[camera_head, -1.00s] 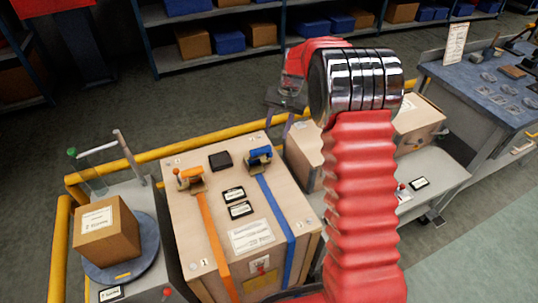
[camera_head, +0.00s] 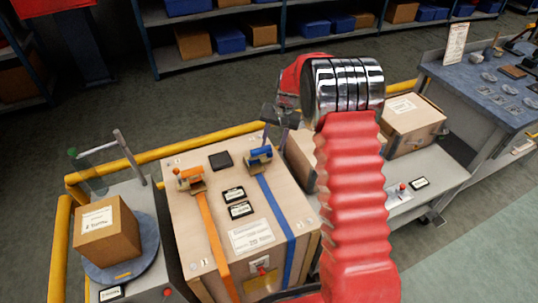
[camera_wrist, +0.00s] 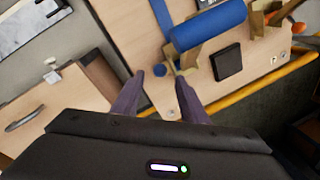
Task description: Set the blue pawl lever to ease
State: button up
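The blue pawl lever (camera_head: 260,155) sits on a brass-coloured ratchet at the back right of the wooden crate (camera_head: 185,235), with a blue strap (camera_head: 275,215) running forward from it. In the wrist view its blue bar (camera_wrist: 208,27) is large, at the top centre, beyond my fingertips. My gripper (camera_wrist: 162,72) shows two purple fingers spread apart with nothing held between them. In the head view my gripper (camera_head: 282,130) is partly hidden by my wrist.
An orange lever (camera_head: 190,178) with an orange strap (camera_head: 213,240) stands at the crate's left. A black block (camera_head: 220,161) lies between the levers. A yellow rail (camera_head: 165,152) runs behind the crate. Other boxes (camera_head: 412,125) stand on the right.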

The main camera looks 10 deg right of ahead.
aim_at(269, 154)
jog(key=f, duration=0.2)
jog(key=a+f, duration=0.1)
jog(key=f, duration=0.4)
jog(key=shift+w+a+f, duration=0.1)
jog(key=shift+w+a, duration=0.05)
jog(key=shift+w, duration=0.1)
jog(key=shift+c, duration=0.5)
grip_shut()
jog(key=shift+a, duration=0.1)
